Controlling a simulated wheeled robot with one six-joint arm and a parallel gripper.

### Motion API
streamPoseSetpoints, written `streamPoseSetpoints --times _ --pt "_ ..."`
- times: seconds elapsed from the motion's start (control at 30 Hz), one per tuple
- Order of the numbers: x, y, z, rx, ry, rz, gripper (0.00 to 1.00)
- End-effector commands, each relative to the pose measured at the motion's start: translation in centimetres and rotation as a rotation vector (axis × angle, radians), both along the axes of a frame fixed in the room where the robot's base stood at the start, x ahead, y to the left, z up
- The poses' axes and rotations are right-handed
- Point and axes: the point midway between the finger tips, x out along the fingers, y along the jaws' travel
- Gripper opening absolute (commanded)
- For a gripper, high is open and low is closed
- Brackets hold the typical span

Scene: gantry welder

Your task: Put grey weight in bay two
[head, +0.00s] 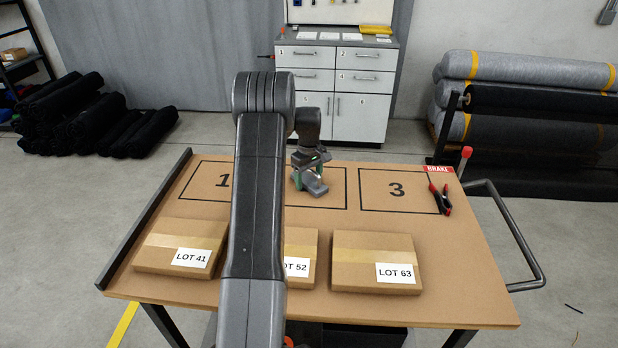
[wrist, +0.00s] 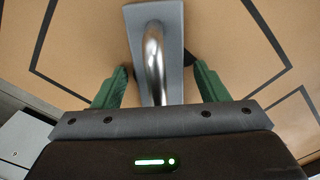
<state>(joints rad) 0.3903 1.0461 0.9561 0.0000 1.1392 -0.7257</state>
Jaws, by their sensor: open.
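The grey weight (head: 312,186) is a grey block with a shiny metal handle, seen in the head view inside the middle outlined bay of the cart top. In the wrist view the weight (wrist: 170,28) lies between the black lines of that bay, bay two (wrist: 215,30). Its number is mostly hidden by the weight. My gripper (head: 309,172) is right above the weight. In the wrist view my gripper (wrist: 160,90) is open, with one green finger on each side of the handle and gaps between. My arm hides part of bay two in the head view.
Bay 1 (head: 203,198) and bay 3 (head: 375,205) flank it. Red-handled pliers (head: 440,198) and a red-tipped brake lever (head: 464,158) are at the right. Boxes LOT 41 (head: 165,240), LOT 52 (head: 302,245) and LOT 63 (head: 360,250) line the front.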

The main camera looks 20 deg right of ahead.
Motion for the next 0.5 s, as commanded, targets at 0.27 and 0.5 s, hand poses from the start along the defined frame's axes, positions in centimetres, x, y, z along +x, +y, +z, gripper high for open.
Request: streamPoseSetpoints --times 0.27,0.5 --pt "0.1 0.0 2.4 -0.002 -0.005 0.0 0.67" --pt "0.1 0.0 7.6 -0.002 -0.004 0.0 0.67"
